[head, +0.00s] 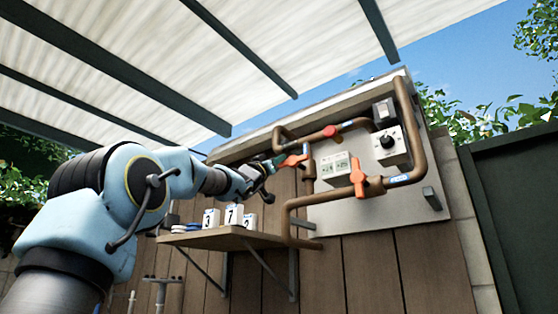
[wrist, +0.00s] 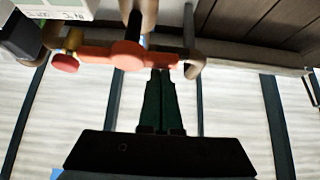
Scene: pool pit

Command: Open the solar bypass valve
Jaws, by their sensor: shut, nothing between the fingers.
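Several orange valve handles sit on copper pipes on the wall panel in the head view. One left handle (head: 292,160) is beside my gripper (head: 279,160). I cannot read which is the solar bypass valve. In the wrist view, my gripper (wrist: 161,73) has its green fingers together, empty, with their tips at the edge of an orange handle (wrist: 122,54). Whether they touch it is unclear.
A grey panel (head: 420,205) carries a dial box (head: 392,147) and labels. A wooden shelf (head: 222,239) below my gripper holds white numbered blocks (head: 230,214) and blue items. A pipe runs just above the shelf's right end.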

